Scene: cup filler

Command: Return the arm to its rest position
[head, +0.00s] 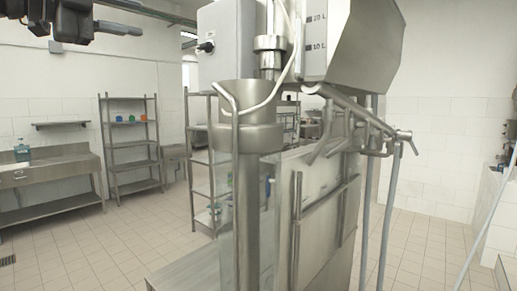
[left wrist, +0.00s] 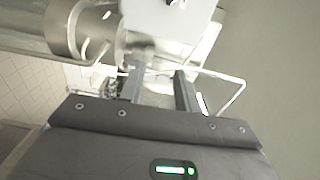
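My left gripper (head: 120,28) shows at the top left of the head view, high in the air and partly cut off by the top edge. In the left wrist view its two fingers (left wrist: 161,88) stand apart with nothing held between them. The steel filling machine (head: 247,138) stands in the middle of the head view, to the right of the gripper and apart from it in that picture. A bent white tube (left wrist: 238,98) and steel machine parts lie beyond the fingers in the left wrist view. My right gripper is not in view.
A steel sink counter (head: 45,175) stands at the left wall. A shelf rack (head: 132,172) with several small coloured items is beside it. Another rack (head: 200,165) stands partly behind the machine. The tiled floor (head: 120,240) at the left front is clear.

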